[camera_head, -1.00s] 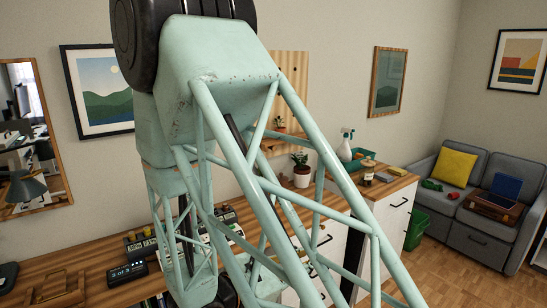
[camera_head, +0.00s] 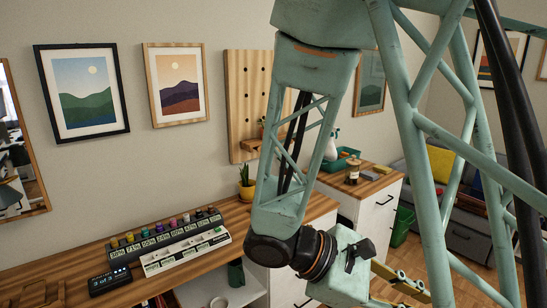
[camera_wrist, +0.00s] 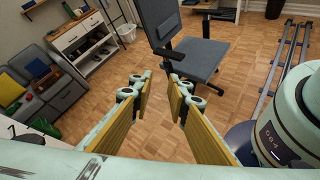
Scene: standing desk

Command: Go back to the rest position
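My gripper (camera_head: 402,284) hangs at the lower right of the head view, in front of the desk, partly cut by the bottom edge and my own arm. In the wrist view my gripper (camera_wrist: 160,88) shows two fingers with wooden-looking pads. A clear gap lies between them and they hold nothing. Floor and the base of an office chair lie beyond the fingertips.
A wooden desk (camera_head: 70,255) along the wall carries a dark rack of colored bottles, a white labelled strip (camera_head: 187,251) and a yellow pot plant (camera_head: 246,185). A grey office chair (camera_wrist: 195,55) stands ahead of the gripper. A grey sofa (camera_wrist: 60,100) is at left; rails (camera_wrist: 285,60) run at right.

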